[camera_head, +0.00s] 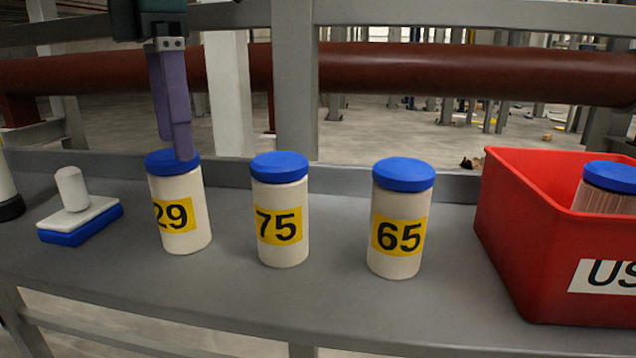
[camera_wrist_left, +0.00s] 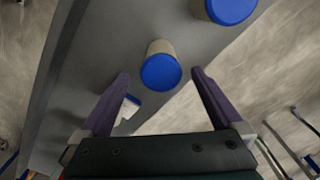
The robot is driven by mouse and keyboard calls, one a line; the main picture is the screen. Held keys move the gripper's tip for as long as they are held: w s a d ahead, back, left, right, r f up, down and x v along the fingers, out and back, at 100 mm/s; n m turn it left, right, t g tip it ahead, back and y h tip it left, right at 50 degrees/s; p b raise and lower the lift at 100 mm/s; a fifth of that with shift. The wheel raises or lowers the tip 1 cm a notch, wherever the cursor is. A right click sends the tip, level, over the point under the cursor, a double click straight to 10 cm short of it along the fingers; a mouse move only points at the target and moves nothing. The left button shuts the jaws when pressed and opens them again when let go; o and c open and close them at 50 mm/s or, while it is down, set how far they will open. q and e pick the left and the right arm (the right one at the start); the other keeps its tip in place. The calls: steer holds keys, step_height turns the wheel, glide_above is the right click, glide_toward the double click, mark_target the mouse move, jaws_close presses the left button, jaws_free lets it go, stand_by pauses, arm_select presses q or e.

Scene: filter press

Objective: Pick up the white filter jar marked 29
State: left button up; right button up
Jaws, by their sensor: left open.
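The white jar marked 29 (camera_head: 180,215) stands upright on the grey shelf, with a blue lid and a yellow label. In the left wrist view its blue lid (camera_wrist_left: 161,72) lies between my fingertips in the picture, with a gap on both sides. My left gripper (camera_head: 180,150) points down from above, open and empty, its purple fingers overlapping the lid in the head view. I cannot tell whether the fingertips reach lid height. It also shows in the left wrist view (camera_wrist_left: 160,75). My right gripper is not in view.
Jars marked 75 (camera_head: 280,212) and 65 (camera_head: 400,220) stand to the right. A red bin (camera_head: 520,250) holding a blue-lidded jar (camera_head: 608,185) is at far right. A blue-and-white block with a handle (camera_head: 78,220) lies left. A red-brown pipe (camera_head: 440,72) runs behind the shelf (camera_head: 330,310).

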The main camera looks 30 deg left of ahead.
mark_target(177, 185)
arm_select(q)
steer(key=shift+s+f, duration=0.15)
steer(key=shift+f, duration=0.8)
step_height(177, 185, down, 5)
steer(key=shift+s+a+f, duration=0.1)
steer(key=shift+s, duration=0.05)
steer(key=shift+c, duration=0.2)
steer(key=c, duration=1.4)
